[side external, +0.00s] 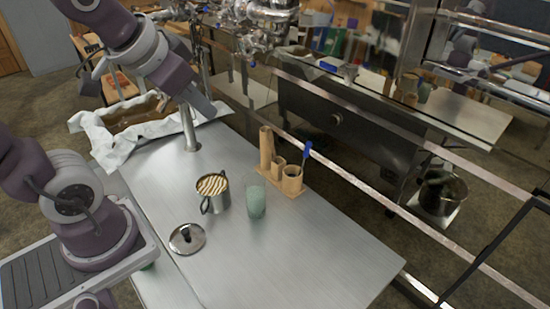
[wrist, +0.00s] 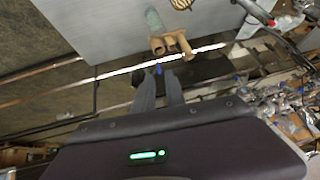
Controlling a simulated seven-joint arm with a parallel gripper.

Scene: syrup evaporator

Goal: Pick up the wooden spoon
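I cannot make out a wooden spoon for certain in either view. The holder also shows at the top of the wrist view (wrist: 170,44). A steel pot (side external: 214,198) with a striped, wood-coloured top stands left of it. My gripper (side external: 207,107) is high above the table's far left part, near a metal post. In the wrist view my gripper's two fingers (wrist: 160,80) are apart, with nothing seen between them.
A pale green glass (side external: 256,200) stands between pot and holder. A lid (side external: 187,238) lies on the table (side external: 310,260) near the pot. A cloth-lined tray (side external: 100,140) lies at the far left. A metal rail (side external: 370,198) runs past the table's right side. The front right tabletop is clear.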

